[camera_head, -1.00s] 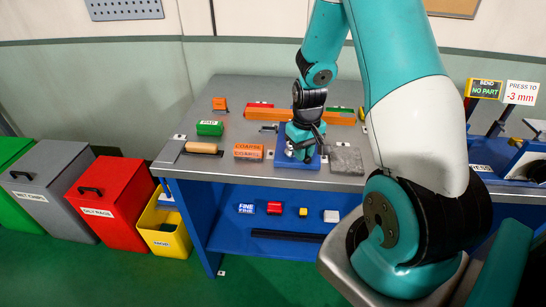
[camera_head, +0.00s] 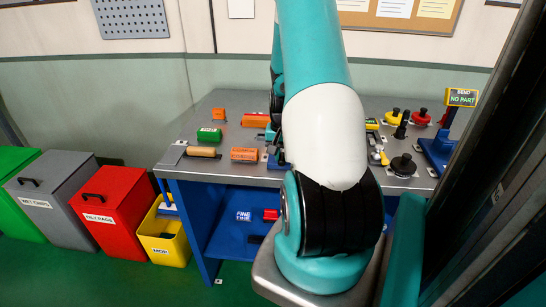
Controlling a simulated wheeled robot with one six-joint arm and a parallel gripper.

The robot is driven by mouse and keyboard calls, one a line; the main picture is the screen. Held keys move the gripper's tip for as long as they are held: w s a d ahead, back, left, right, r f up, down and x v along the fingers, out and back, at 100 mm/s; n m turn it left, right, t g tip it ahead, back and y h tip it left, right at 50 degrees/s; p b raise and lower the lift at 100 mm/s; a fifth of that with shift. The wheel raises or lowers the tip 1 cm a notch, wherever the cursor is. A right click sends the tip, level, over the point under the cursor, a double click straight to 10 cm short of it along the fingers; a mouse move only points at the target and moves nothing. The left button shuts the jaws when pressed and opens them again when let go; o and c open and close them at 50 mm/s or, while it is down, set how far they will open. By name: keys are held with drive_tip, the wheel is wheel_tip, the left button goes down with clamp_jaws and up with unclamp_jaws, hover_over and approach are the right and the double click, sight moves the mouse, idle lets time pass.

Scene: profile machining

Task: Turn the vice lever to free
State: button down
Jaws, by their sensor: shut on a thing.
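The blue vice (camera_head: 272,163) is on the grey bench top, mostly hidden behind my arm; only a sliver of its left side shows. My gripper (camera_head: 270,134) is at the vice, with just a small teal part showing left of my arm. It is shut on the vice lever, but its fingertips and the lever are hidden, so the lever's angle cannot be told.
An orange block (camera_head: 258,155), a green block (camera_head: 209,135) and a wooden-handled tool (camera_head: 203,152) lie left of the vice. Right of my arm stand a black knob (camera_head: 403,165) and red and yellow pieces. Bins (camera_head: 112,205) line the left floor. A dark post (camera_head: 470,170) is close on the right.

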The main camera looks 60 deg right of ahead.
sight(282, 156)
idle(0.4)
drive_tip(key=c, duration=1.1)
unclamp_jaws()
wheel_tip(282, 156, up, 18)
drive_tip(key=shift+f+b, duration=0.25)
drive_tip(key=shift+b, duration=0.95)
